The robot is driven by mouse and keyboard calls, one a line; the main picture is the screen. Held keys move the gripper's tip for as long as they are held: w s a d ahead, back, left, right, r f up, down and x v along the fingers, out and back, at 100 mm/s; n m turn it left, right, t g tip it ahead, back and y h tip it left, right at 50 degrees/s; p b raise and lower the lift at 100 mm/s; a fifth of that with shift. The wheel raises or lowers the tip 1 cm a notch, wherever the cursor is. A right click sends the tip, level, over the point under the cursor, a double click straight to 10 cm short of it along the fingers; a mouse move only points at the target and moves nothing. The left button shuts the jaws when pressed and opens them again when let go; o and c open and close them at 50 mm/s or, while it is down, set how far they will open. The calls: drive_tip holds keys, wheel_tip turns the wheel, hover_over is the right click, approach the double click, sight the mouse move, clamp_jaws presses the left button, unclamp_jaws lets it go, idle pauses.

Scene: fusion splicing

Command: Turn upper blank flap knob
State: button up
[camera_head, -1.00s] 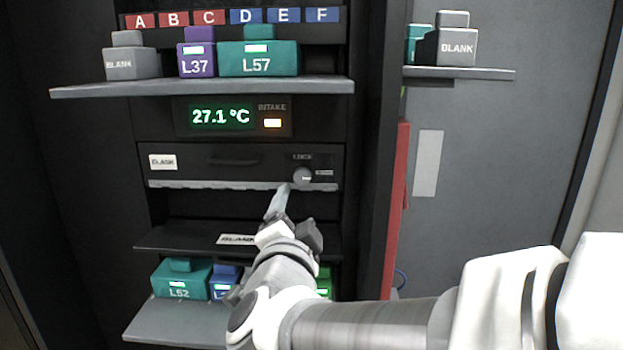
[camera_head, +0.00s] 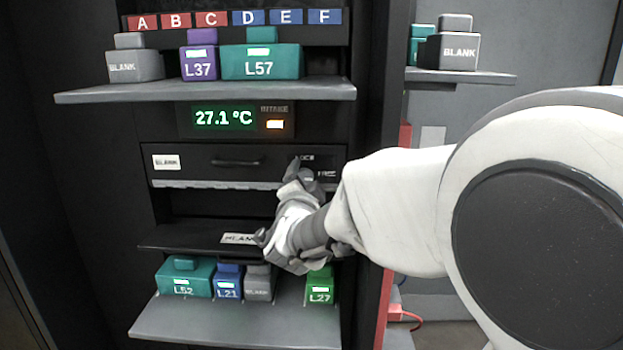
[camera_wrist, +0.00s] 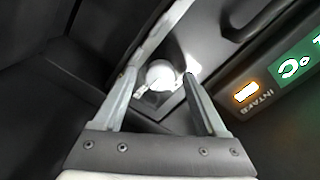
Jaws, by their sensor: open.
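The upper blank flap (camera_head: 200,162) is a dark panel with a white BLANK label, closed below the temperature display. Its knob (camera_head: 307,177) sits at the panel's right end by the LOCK and FREE marks, partly hidden behind my gripper (camera_head: 300,170) in the head view. In the wrist view the round pale knob (camera_wrist: 160,75) lies between the two fingers of my open gripper (camera_wrist: 158,82). One finger is on each side of it. I cannot tell whether either finger touches it. The knob's pointer direction is unclear.
The display reads 27.1 °C, beside a lit orange INTAKE light (camera_head: 275,124). A shelf (camera_head: 110,96) with several modules juts out above. A lower blank flap (camera_head: 180,238) is tipped out below, over another shelf (camera_head: 230,325) with modules. A red edge (camera_head: 387,305) runs at the right.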

clamp_jaws()
idle(0.4)
drive_tip(key=n, duration=0.4)
drive_tip(key=shift+r+n, duration=0.1)
drive_tip(key=shift+n, duration=0.3)
drive_tip(key=n+p, duration=0.1)
drive_tip(key=n, duration=0.3)
drive_tip(key=shift+a+n, duration=0.15)
drive_tip(key=shift+n, duration=0.15)
drive_tip(key=n+p, duration=0.2)
drive_tip(key=n, duration=0.2)
drive_tip(key=shift+n, duration=0.3)
drive_tip(key=shift+a+n+p, duration=0.1)
drive_tip(key=shift+n+p, duration=0.6)
drive_tip(key=shift+n, duration=1.2)
